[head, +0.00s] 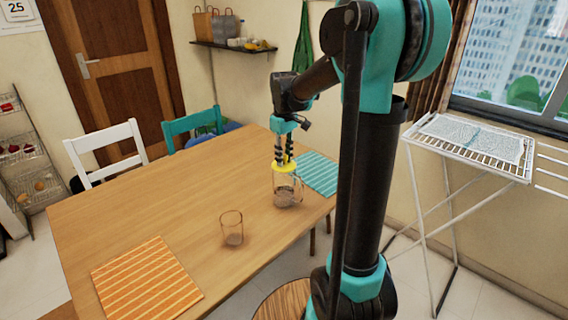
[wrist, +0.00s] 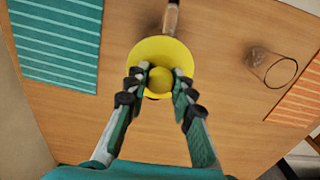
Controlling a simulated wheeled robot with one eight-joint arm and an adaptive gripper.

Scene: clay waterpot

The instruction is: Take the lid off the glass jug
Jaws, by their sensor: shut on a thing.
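The glass jug (head: 288,192) stands upright on the wooden table near its right edge. The yellow lid (head: 284,167) is at the jug's mouth; I cannot tell whether it rests on the rim or is slightly above it. My gripper (head: 284,154) points down from above and is shut on the lid's round knob. In the wrist view the knob (wrist: 160,79) sits between my fingertips, and the wide yellow disc of the lid (wrist: 160,49) hides most of the jug below.
A clear drinking glass (head: 232,229) stands on the table (head: 180,205), left of the jug. An orange striped mat (head: 146,278) lies at the front left, a teal striped mat (head: 318,172) behind the jug. White (head: 105,151) and teal chairs (head: 192,126) stand at the far edge.

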